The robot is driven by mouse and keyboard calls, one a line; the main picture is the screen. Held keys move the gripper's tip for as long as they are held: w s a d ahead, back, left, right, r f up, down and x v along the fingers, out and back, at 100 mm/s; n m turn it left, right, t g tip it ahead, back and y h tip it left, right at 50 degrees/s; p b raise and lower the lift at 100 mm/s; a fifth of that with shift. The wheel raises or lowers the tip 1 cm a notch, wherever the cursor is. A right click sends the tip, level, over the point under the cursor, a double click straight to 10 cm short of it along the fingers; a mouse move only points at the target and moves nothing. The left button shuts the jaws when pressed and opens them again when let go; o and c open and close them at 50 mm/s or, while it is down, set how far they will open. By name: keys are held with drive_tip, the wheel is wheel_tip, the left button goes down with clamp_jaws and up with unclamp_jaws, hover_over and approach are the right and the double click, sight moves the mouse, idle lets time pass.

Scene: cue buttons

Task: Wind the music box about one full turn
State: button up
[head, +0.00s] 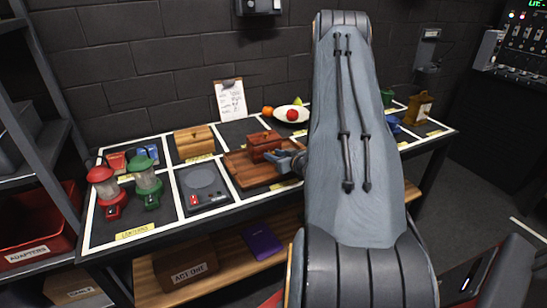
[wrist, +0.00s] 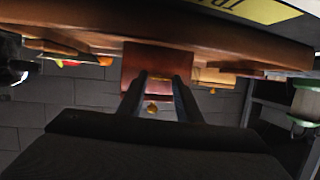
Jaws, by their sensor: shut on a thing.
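The music box, a small red-brown wooden box (head: 262,144) with a small knob on its lid, sits on a wooden board (head: 246,172) near the middle of the table. My gripper (head: 287,159) is at the box's near right side in the head view, partly hidden by my arm. The wrist view is upside down; there the box (wrist: 133,65) is straight ahead. My gripper's fingers (wrist: 160,80) are shut on a brass-coloured key (wrist: 160,77) at the box's side. The key is mostly hidden, so its angle is unclear. A brass knob (wrist: 151,108) shows beyond the fingers.
A lighter wooden box (head: 194,141) stands behind left. A hot-plate-like device (head: 203,187) and red and green lanterns (head: 147,180) are to the left. A white plate (head: 281,114) with fruit is behind. The shelf (head: 220,245) below holds boxes.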

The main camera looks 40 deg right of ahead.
drive_tip(key=m, duration=0.1)
drive_tip(key=m+y+b, duration=0.1)
drive_tip(key=m+t, duration=0.1)
drive_tip(key=shift+d+f+y, duration=0.2)
drive_tip(key=shift+d+y, duration=0.05)
drive_tip(key=shift+y, duration=0.15)
drive_tip(key=shift+f+m+t+y+b, duration=0.1)
drive_tip(key=shift+m+t+y+b, duration=0.25)
drive_tip(key=shift+m, duration=0.5)
drive_tip(key=shift+m+t+y+b, duration=0.15)
drive_tip(key=shift+m+b, duration=0.3)
drive_tip(key=shift+m, duration=0.4)
drive_tip(key=o, duration=1)
drive_tip(key=shift+o, duration=0.2)
drive_tip(key=shift+s+d, duration=0.1)
drive_tip(key=shift+s, duration=0.05)
drive_tip(key=s, duration=0.2)
drive_tip(key=s+b, duration=0.1)
drive_tip(key=s, duration=0.1)
drive_tip(key=s+b, duration=0.1)
drive_tip(key=s, duration=0.1)
drive_tip(key=shift+s+d+r, duration=0.3)
drive_tip(key=shift+s+r, duration=0.05)
drive_tip(key=shift+r, duration=0.05)
drive_tip(key=shift+s+r, duration=0.1)
drive_tip(key=shift+s, duration=0.3)
